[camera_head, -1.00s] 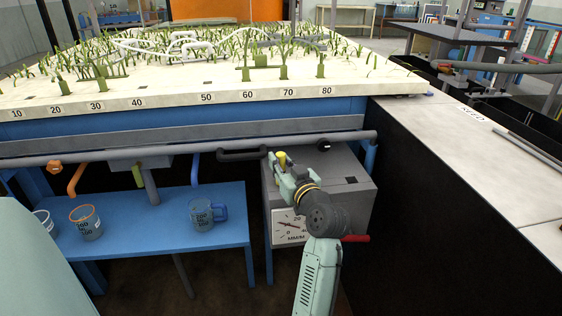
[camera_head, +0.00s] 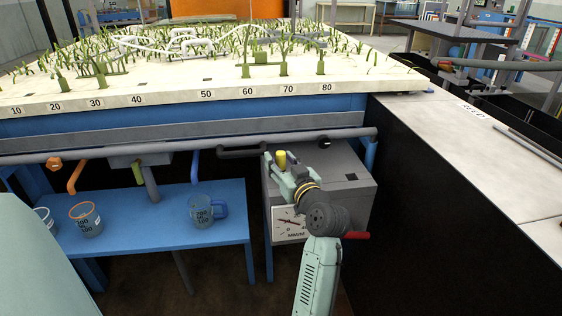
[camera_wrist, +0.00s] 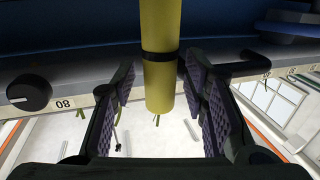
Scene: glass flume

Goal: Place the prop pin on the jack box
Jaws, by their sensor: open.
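The prop pin (camera_head: 281,159) is a yellow cylinder with a black band. In the wrist view the pin (camera_wrist: 162,60) runs between the two purple-padded fingers of my gripper (camera_wrist: 160,98). The fingers are open, with a gap on the left and a narrower one on the right. In the head view my gripper (camera_head: 283,172) is around the upright pin, over the left part of the grey jack box (camera_head: 340,164). The pin's foot is hidden, so I cannot tell its contact with the box top.
A grey rail (camera_head: 110,156) runs along the flume's front, close behind my gripper, with a black bent pipe (camera_head: 240,153) near it. A blue bench (camera_head: 150,225) with several measuring cups stands left. A black wall (camera_head: 440,220) bounds the right side.

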